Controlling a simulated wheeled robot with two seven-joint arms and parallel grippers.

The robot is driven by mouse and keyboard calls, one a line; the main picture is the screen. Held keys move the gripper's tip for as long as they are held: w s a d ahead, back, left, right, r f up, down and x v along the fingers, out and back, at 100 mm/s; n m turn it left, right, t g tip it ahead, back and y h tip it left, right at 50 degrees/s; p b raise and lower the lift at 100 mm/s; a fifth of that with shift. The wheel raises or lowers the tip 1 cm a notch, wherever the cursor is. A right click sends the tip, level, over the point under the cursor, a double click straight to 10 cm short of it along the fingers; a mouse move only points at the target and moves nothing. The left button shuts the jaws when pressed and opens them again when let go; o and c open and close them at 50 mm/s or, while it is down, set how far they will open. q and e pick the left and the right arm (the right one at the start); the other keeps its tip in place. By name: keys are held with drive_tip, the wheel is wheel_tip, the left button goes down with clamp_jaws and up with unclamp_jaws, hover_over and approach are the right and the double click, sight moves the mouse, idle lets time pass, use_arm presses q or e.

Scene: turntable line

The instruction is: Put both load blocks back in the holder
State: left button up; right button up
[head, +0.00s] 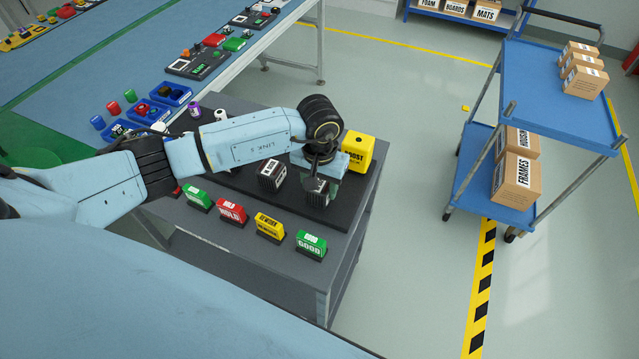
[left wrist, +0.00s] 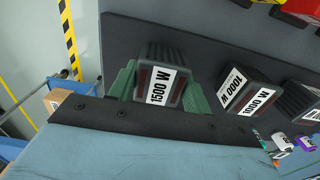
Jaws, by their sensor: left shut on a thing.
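In the left wrist view a dark block labelled 1500 W (left wrist: 158,87) sits between the green fingers of my left gripper (left wrist: 160,80), which is shut on it. In the head view this block (head: 318,193) shows below my left gripper (head: 318,180), close over the dark board (head: 338,222); I cannot tell whether it touches the board. Another dark block, labelled 1000 W (left wrist: 238,93), stands beside it; it also shows in the head view (head: 271,176). A further dark block (left wrist: 302,99) is partly cut off in the wrist view. I cannot make out the holder. My right gripper is not in view.
Green, red and yellow labelled blocks, including one marked GOOD (head: 311,246), line the grey table's front. A yellow box (head: 358,151) stands right of my gripper. Blue bins (head: 170,94) lie back left. A blue cart (head: 560,95) stands right, across clear floor.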

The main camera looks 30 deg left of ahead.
use_arm(q)
drive_tip(key=shift+f, duration=0.2)
drive_tip(key=o, duration=1.4)
